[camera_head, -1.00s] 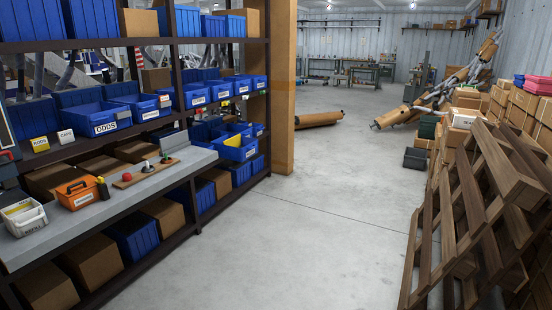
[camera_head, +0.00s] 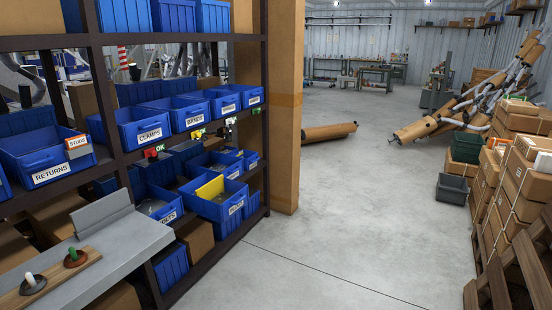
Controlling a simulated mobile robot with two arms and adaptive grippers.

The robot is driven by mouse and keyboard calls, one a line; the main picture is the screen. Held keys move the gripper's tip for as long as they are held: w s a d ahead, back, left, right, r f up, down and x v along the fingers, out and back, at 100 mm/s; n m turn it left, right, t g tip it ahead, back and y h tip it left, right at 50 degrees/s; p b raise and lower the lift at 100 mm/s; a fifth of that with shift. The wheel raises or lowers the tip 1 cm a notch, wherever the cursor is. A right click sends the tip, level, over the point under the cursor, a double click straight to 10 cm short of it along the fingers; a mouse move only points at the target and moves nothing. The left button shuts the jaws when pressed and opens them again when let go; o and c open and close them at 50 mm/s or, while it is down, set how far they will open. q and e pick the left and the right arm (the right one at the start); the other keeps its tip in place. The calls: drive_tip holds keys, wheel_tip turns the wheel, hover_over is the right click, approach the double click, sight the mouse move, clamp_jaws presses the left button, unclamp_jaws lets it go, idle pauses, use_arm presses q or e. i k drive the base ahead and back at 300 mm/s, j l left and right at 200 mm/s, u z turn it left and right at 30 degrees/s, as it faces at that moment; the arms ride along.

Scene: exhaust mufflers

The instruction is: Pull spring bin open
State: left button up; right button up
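Several blue bins stand on the shelf rack at left. One blue bin (camera_head: 222,208) on the lower row sticks out past its neighbours and holds something yellow; its label is too small to read. Upper bins are marked RETURNS (camera_head: 45,160) and CLAMPS (camera_head: 146,129). I cannot tell which bin is the spring bin. Neither of my grippers is in view.
A grey bench top (camera_head: 110,245) with a wooden peg board (camera_head: 50,280) juts out at lower left. A cardboard-coloured post (camera_head: 285,110) stands at the rack's end. Stacked boxes (camera_head: 525,185) and a wooden pallet (camera_head: 520,275) line the right. The middle floor is clear.

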sight(222, 105)
drive_tip(key=i+u, duration=0.1)
drive_tip(key=i, duration=0.65)
drive_tip(key=i+l+u, duration=0.1)
drive_tip(key=i, duration=0.6)
drive_tip(key=i+l, duration=0.2)
drive_tip(key=i, duration=0.55)
drive_tip(key=u, duration=0.05)
